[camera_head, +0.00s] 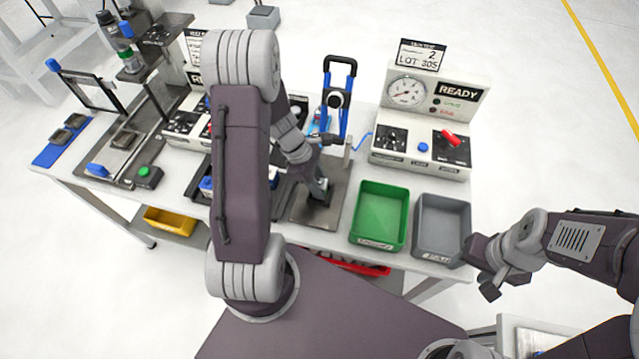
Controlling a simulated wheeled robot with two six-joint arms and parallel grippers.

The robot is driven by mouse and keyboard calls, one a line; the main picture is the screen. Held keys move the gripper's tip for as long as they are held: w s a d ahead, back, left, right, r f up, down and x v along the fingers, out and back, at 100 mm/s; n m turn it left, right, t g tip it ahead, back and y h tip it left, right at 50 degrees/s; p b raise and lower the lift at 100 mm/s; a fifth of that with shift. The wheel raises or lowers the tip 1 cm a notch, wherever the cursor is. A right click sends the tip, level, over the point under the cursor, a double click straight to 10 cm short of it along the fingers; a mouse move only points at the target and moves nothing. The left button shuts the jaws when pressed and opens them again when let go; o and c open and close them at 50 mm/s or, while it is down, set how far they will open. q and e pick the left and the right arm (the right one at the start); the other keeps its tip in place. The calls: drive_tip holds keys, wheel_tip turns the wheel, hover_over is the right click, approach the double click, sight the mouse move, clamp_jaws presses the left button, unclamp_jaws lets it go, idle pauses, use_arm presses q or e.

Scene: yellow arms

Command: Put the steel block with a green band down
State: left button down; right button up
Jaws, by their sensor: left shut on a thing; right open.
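My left gripper (321,194) points down, low over the dark base plate (301,213) of the blue-handled fixture. It is shut on a small piece, taken as the steel block with a green band. The block is hidden by the gripper at this size, and I cannot make out its band or whether it touches the plate. My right gripper (484,282) is open and empty, in front of the grey bin at the table's front right.
A green bin (378,241) and a grey bin (416,227) stand right of the plate. The blue-framed fixture (327,126) rises behind it. A gauge box (405,154) stands at the back right. Small dark blocks lie on a blue mat (44,157) at far left.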

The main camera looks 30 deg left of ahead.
use_arm(q)
drive_tip(key=shift+s+d+f, duration=0.1)
drive_tip(key=c, duration=0.9)
unclamp_jaws()
drive_tip(key=p+v, duration=0.2)
drive_tip(key=v, duration=1)
drive_tip(key=s+d+m+y, duration=0.1)
drive_tip(key=s+d+m, duration=0.1)
drive_tip(key=m, duration=0.5)
drive_tip(key=s+d+m+y, duration=0.1)
drive_tip(key=s+d+m, duration=0.2)
drive_tip(key=m, duration=0.3)
drive_tip(key=s+d+f+m+y, duration=0.1)
drive_tip(key=s+d+m+y, duration=0.1)
drive_tip(key=d+m, duration=0.2)
drive_tip(key=shift+s+d+f+m, duration=0.1)
drive_tip(key=shift+m, duration=0.8)
drive_tip(key=shift+s+d+m, duration=0.1)
drive_tip(key=shift+m, duration=0.8)
